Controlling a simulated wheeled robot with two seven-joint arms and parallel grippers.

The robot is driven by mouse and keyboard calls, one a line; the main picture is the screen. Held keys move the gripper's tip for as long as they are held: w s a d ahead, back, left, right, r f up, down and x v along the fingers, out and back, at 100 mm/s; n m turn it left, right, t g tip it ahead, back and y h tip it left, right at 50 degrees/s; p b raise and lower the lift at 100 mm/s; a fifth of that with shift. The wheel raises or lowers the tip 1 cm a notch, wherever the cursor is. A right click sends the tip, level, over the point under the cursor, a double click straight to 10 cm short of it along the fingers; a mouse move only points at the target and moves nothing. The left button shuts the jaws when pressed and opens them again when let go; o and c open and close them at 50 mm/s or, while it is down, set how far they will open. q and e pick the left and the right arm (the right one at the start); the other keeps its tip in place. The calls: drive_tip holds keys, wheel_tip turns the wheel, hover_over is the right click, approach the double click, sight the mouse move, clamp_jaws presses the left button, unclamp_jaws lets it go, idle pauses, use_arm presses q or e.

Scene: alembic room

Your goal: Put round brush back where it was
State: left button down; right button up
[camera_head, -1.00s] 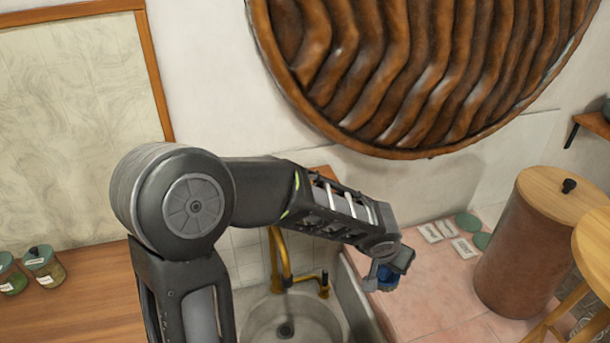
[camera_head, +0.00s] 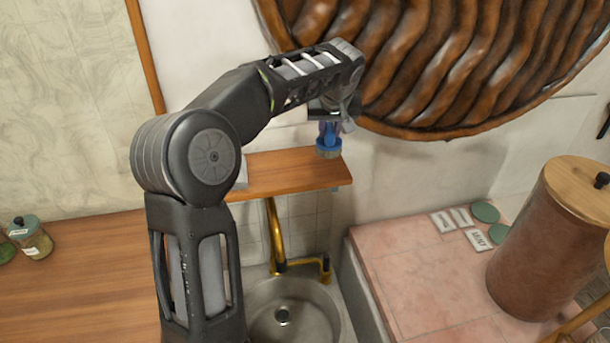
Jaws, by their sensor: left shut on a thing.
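The round brush (camera_head: 328,144) is small and blue with a tan bristle end pointing down. My left gripper (camera_head: 329,122) is shut on its upper part. The brush appears at the right part of a wooden shelf (camera_head: 290,172) above the sink. I cannot tell whether the bristles touch the shelf or hang just above it. The fingers are partly hidden by the wrist. My right gripper is not in view.
Below the shelf are a brass tap (camera_head: 276,240) and a round sink (camera_head: 290,322). A large brown ribbed wall piece (camera_head: 460,70) is close behind the wrist. A pink tiled counter (camera_head: 420,280) bears cards, green discs and a brown barrel (camera_head: 550,240).

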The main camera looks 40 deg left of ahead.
use_arm(q)
drive_tip(key=s+a+r+n, duration=0.2)
drive_tip(key=a+r, duration=0.1)
drive_tip(key=a, duration=0.3)
drive_tip(key=shift+g+y+b, duration=0.35)
drive_tip(key=shift+g+y, duration=0.05)
drive_tip(key=shift+f, duration=0.15)
wheel_tip(320, 180, down, 6)
drive_tip(key=shift+p, duration=0.3)
drive_tip(key=shift+f, duration=0.1)
wheel_tip(320, 180, down, 3)
drive_tip(key=shift+p, duration=0.4)
drive_tip(key=shift+f, duration=0.3)
